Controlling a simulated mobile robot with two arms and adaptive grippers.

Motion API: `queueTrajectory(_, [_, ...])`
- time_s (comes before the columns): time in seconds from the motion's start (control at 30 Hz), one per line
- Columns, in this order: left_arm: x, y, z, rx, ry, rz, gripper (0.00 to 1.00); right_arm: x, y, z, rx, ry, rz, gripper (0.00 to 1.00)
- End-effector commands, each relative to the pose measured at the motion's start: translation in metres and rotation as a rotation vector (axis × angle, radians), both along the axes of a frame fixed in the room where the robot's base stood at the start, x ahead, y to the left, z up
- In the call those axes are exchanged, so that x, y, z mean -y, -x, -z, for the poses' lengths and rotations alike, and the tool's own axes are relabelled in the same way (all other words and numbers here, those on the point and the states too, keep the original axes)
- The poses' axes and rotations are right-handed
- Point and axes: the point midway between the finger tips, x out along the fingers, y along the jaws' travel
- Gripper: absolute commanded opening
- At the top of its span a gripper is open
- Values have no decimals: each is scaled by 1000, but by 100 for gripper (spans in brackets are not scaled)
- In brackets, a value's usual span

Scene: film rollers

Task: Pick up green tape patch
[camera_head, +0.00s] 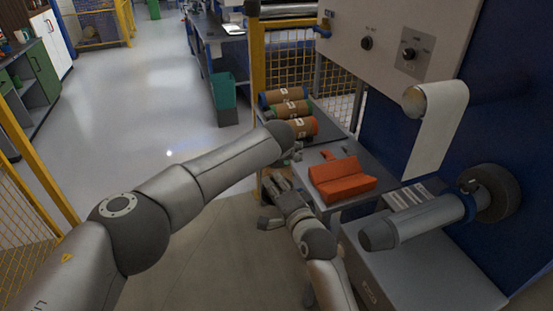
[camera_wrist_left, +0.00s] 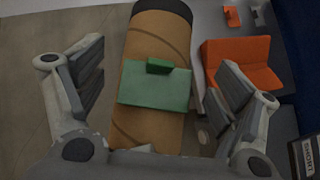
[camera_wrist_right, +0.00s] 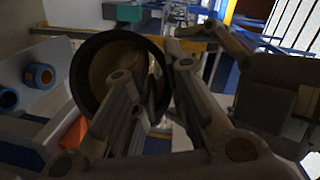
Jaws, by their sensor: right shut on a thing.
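The green tape patch (camera_wrist_left: 150,88) lies on top of a tan film roll (camera_wrist_left: 160,35) with a dark end, in the left wrist view. A small raised green block sits on the patch. My left gripper (camera_wrist_left: 162,82) is open above the roll, its fingers spread to either side of the patch and not touching it. In the head view the left gripper (camera_head: 292,155) is mostly hidden behind its wrist. My right gripper (camera_head: 278,196) is lower. In the right wrist view its fingers (camera_wrist_right: 158,75) are shut on the rim of the open roll end (camera_wrist_right: 84,76).
An orange cradle (camera_head: 343,180) stands on a grey table right of the grippers. Several film rolls (camera_head: 290,108) lie on a rack behind. A grey roller (camera_head: 425,220) juts from the blue machine at right. The floor (camera_head: 160,110) at left is clear.

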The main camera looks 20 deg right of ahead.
Motion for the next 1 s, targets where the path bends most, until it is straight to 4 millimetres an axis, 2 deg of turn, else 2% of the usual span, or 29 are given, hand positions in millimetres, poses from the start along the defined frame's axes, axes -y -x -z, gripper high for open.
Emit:
queueTrajectory(0.03, [0,0,0,0,0,0,80,0,0,-1,3,0,0,0])
queueTrajectory(0.2, [0,0,0,0,-1,-1,58,0,0,-1,3,0,0,0])
queueTrajectory(0.27, [0,0,0,0,-1,-1,52,0,0,-1,3,0,0,0])
queueTrajectory(0.63, [0,-1,-5,2,0,-1,52,0,0,-2,3,0,0,0])
queueTrajectory(0.77, [0,-1,-23,5,1,0,52,0,0,-1,2,0,0,0])
queueTrajectory(1.0, [0,-1,-71,4,1,0,52,0,0,-1,3,0,0,0])
